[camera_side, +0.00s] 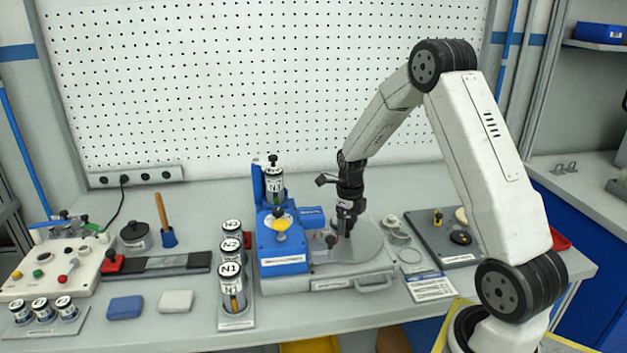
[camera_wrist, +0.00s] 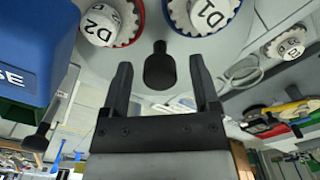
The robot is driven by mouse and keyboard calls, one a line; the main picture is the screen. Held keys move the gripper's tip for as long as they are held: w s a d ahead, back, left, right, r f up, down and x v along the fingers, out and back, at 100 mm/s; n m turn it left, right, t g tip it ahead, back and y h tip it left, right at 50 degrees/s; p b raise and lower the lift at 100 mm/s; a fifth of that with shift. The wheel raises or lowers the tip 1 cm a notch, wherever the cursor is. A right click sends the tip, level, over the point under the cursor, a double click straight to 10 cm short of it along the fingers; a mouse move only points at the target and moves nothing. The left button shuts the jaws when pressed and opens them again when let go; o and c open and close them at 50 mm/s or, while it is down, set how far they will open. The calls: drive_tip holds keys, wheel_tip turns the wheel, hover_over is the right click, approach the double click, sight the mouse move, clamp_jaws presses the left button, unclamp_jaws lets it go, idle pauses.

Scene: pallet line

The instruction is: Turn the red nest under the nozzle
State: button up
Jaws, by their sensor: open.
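In the wrist view, the red nest (camera_wrist: 139,25) is a red ring around a white jar marked D2, at the top left. A blue-rimmed nest (camera_wrist: 170,22) with a jar marked D1 is to its right. Both sit on the grey round turntable (camera_side: 362,248), beside the blue machine housing (camera_side: 283,262). My gripper (camera_wrist: 160,75) is open, its fingers on either side of a black knob (camera_wrist: 160,66), with gaps visible. In the side view my gripper (camera_side: 346,226) points down over the turntable and hides part of it. I cannot make out the nozzle clearly.
Tall cans N1 to N3 (camera_side: 231,275) stand left of the machine. A grey tray with small parts (camera_side: 445,240) and a white label card (camera_side: 431,287) lie to the right. A control box (camera_side: 55,268) is far left.

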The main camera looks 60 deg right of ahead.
sight(348, 220)
drive_tip(key=shift+r, duration=3.9)
